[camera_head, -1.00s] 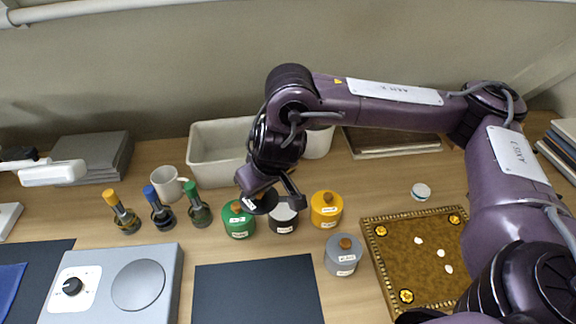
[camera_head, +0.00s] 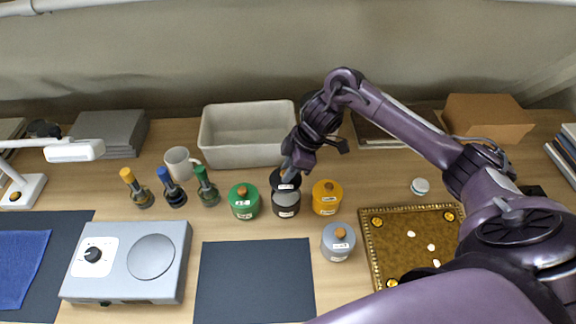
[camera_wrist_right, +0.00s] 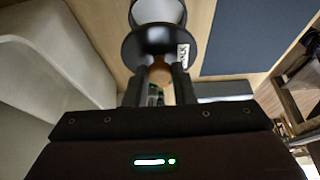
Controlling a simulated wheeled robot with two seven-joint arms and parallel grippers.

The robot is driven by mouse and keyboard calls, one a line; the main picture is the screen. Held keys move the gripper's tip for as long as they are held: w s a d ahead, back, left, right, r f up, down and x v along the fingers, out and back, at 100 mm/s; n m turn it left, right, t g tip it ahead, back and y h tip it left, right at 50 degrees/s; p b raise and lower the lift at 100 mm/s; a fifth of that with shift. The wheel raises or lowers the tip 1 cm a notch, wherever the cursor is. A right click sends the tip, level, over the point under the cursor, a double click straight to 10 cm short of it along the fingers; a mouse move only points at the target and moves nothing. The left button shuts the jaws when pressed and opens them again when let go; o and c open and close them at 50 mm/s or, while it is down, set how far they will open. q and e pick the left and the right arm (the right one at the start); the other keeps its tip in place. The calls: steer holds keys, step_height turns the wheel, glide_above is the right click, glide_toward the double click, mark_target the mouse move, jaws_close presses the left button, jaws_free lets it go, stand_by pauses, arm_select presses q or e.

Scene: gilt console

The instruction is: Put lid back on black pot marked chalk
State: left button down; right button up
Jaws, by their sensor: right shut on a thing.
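The black pot (camera_head: 286,204) stands open among the coloured pots, with a white label on its front. The black lid (camera_head: 285,180) is just behind and above the pot's rim in the head view, apart from a proper seat as far as I can see. My right gripper (camera_head: 289,167) is shut on the lid's knob. In the wrist view the lid (camera_wrist_right: 148,42) hangs at the fingertips, its wooden knob (camera_wrist_right: 161,74) between the fingers and a label on its edge. The pot's pale opening (camera_wrist_right: 158,11) shows beyond it, partly covered. My left gripper is out of view.
A green pot (camera_head: 244,203) stands close left, a yellow pot (camera_head: 326,199) close right, and a grey pot (camera_head: 338,243) front right. A pale bin (camera_head: 240,158) is behind. A dark mat (camera_head: 255,282) lies clear in front. A gilt-edged tray (camera_head: 412,258) is at right.

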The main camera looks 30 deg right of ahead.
steer(key=shift+f+b, duration=2)
steer(key=shift+b, duration=0.15)
steer(key=shift+f+b, duration=0.6)
steer(key=shift+f, duration=0.55)
steer(key=shift+p, duration=0.65)
steer(key=shift+f, duration=0.15)
steer(key=shift+p, duration=0.5)
steer(key=o, duration=1.5)
